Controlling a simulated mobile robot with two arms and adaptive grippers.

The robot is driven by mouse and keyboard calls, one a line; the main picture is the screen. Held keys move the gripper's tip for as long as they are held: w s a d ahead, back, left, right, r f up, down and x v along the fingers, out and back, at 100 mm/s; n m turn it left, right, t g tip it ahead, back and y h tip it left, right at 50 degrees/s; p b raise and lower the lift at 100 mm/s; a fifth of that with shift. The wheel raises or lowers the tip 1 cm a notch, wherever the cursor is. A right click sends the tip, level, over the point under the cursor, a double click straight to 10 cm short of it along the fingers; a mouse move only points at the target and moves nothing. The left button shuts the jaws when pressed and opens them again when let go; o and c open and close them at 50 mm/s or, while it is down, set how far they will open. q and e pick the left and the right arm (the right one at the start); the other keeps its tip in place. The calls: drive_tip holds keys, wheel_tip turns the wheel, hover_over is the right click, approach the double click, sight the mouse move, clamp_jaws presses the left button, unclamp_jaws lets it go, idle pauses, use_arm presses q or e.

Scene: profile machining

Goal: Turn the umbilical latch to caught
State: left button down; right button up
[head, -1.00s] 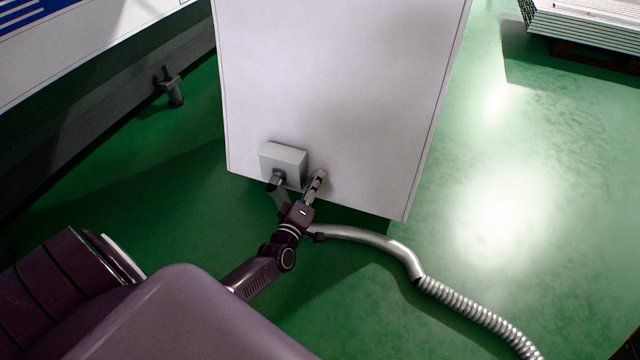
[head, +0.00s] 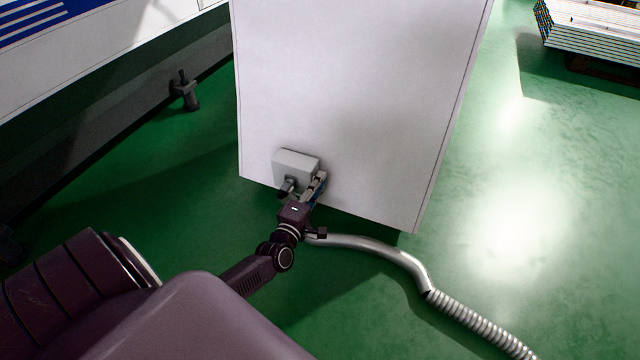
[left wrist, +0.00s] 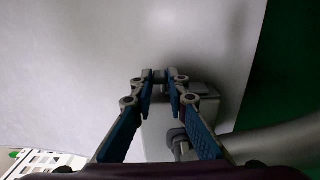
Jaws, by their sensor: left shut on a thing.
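A grey box (head: 297,164) is fixed low on the face of the white cabinet (head: 350,90), with a dark stub (head: 288,187) on its front. The box also shows in the left wrist view (left wrist: 156,138). My left gripper (head: 318,180) is at the box's right edge in the head view. In the left wrist view its fingertips (left wrist: 161,79) are close together, shut on a small grey part that I take for the umbilical latch. The fingers mostly hide this part, so its angle cannot be told. My right gripper is not in view.
A grey umbilical hose (head: 385,250) runs from beside my left wrist across the green floor to the lower right. A stack of sheets (head: 595,25) lies at the upper right. A machine (head: 90,60) with a levelling foot (head: 185,92) stands at the left.

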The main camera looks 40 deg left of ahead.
use_arm(q)
drive_tip(key=c, duration=1.9)
unclamp_jaws()
drive_tip(key=shift+a, duration=0.1)
drive_tip(key=shift+s, duration=0.1)
drive_tip(key=v, duration=1.2)
